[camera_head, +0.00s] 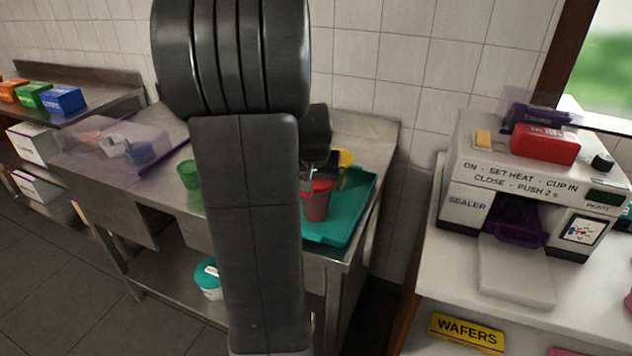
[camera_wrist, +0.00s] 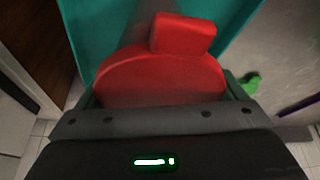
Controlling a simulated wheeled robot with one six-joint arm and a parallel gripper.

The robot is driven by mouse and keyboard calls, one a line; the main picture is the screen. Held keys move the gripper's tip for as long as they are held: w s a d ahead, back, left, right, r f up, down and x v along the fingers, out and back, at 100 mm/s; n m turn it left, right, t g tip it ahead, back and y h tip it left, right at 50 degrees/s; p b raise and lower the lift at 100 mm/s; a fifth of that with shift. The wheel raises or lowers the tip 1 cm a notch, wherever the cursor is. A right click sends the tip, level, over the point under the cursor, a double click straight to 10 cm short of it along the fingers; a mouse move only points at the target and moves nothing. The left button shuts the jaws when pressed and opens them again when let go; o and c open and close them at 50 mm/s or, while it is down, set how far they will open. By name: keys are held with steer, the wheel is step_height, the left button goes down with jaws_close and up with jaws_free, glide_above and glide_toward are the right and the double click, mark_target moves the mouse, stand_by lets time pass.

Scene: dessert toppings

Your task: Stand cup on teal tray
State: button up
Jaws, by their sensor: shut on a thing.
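A red cup (camera_head: 317,204) with a brighter red top is at my gripper (camera_head: 318,184), over the teal tray (camera_head: 357,202) on the steel table. In the wrist view, the red top with a raised block (camera_wrist: 185,35) fills the middle, and my gripper (camera_wrist: 160,92) is shut on the cup from both sides. The teal tray (camera_wrist: 100,30) shows behind it. The cup looks upright. I cannot tell whether its base touches the tray. My arm hides part of the tray and table.
A yellow item (camera_head: 346,158) is at the tray's back. A green cup (camera_head: 188,174) stands left of my arm. A clear box (camera_head: 100,160) with items is at the table's left. A sealer machine (camera_head: 470,190) stands on the right counter.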

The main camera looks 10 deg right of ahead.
steer(key=shift+f, duration=0.2)
steer(key=o, duration=0.7)
steer(key=shift+r, duration=0.1)
steer(key=shift+s+r, duration=0.1)
steer(key=shift+r, duration=0.45)
steer(key=v, duration=1.1)
